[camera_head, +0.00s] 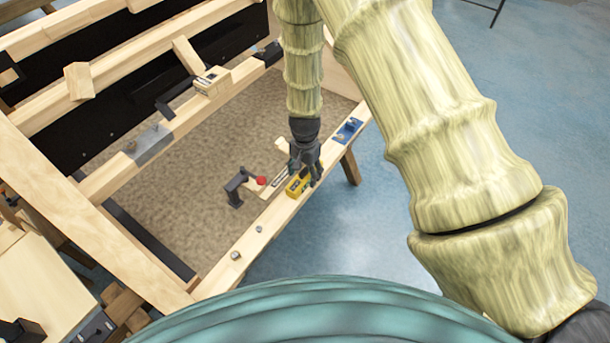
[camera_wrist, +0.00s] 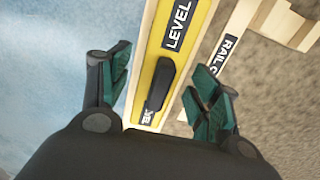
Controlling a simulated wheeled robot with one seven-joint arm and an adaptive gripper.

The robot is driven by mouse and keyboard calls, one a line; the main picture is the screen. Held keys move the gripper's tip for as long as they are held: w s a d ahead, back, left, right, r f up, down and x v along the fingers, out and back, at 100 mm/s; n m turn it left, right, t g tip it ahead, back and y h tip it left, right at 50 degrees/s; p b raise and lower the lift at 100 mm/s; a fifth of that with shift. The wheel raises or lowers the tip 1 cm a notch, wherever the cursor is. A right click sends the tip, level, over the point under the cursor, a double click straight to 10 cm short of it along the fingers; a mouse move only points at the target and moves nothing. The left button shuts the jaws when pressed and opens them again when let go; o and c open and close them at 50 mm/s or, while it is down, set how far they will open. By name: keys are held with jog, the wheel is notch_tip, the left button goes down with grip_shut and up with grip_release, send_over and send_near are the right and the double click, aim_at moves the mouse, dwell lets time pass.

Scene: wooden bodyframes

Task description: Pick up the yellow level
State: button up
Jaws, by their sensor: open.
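The yellow level (camera_head: 296,187) lies on the front wooden beam of the frame, just below my gripper (camera_head: 305,175). In the wrist view the level (camera_wrist: 186,45) runs between my open fingers, with a black "LEVEL" label and a dark oval part on its top. My gripper (camera_wrist: 160,95) has one finger on each side of it, the left over the blue floor and the right over the brown panel. The fingers look apart from the level. Its near end is partly hidden by the gripper body.
A wooden piece labelled "RAIL" (camera_wrist: 228,50) lies beside the level. A dark clamp with a red knob (camera_head: 238,187) stands to the left. A blue tool (camera_head: 348,130) sits farther along the beam. Small metal parts (camera_head: 236,255) lie on the near beam.

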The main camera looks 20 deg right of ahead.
jog(key=shift+f, duration=0.6)
grip_shut()
jog(key=shift+r, duration=0.15)
